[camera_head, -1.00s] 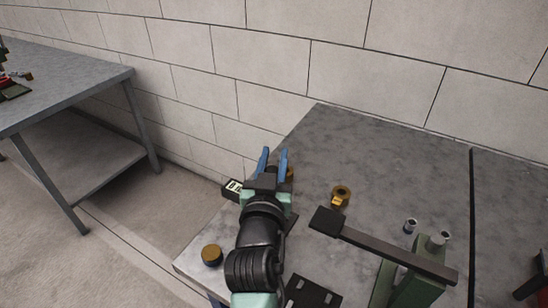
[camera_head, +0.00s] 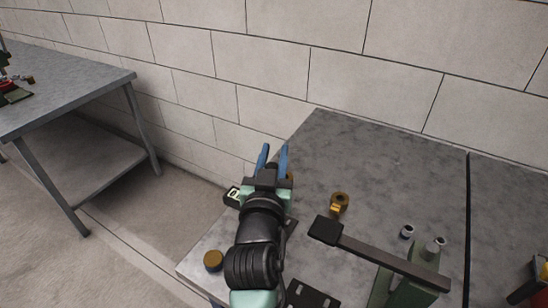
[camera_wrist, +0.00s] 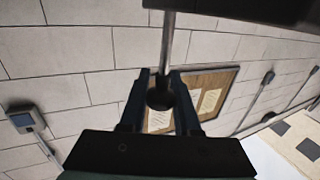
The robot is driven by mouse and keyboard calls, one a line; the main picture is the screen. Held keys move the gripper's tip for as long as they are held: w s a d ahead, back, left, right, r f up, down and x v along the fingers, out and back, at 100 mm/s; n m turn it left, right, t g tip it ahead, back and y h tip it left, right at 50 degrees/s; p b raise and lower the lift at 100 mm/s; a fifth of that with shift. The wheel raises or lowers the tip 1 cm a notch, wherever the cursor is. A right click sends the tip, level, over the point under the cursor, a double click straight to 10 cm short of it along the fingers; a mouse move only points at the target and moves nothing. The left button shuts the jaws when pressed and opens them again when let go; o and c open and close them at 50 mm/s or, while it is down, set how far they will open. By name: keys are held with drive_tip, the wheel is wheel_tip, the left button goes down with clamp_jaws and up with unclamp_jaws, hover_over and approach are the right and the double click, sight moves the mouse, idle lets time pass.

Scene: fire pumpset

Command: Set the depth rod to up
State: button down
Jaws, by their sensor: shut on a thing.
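My gripper (camera_head: 273,153) points away from me over the left side of the near bench, its two blue fingers upright. In the wrist view, the fingers (camera_wrist: 160,98) are shut on a dark round knob (camera_wrist: 160,95). The knob is at the end of a slim grey metal rod (camera_wrist: 168,45), which appears to be the depth rod. The rod runs up to a dark part at the top edge of the wrist view. The rod is not clear in the head view, where my arm hides much of that area.
The bench (camera_head: 365,150) holds a brass ring part (camera_head: 340,202), a brass disc (camera_head: 213,261) and a green stand with a dark bar (camera_head: 380,256). A small device with a light face (camera_head: 232,195) is left of my wrist. The wall is behind the bench.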

drive_tip(key=shift+r, duration=0.7)
drive_tip(key=c, duration=0.6)
unclamp_jaws()
drive_tip(key=shift+f, duration=0.1)
drive_tip(key=s, duration=0.4)
drive_tip(key=s+a+b, duration=0.1)
drive_tip(key=s, duration=0.8)
drive_tip(key=shift+a+b, duration=0.35)
drive_tip(key=shift+b, duration=0.05)
drive_tip(key=shift+w, duration=0.1)
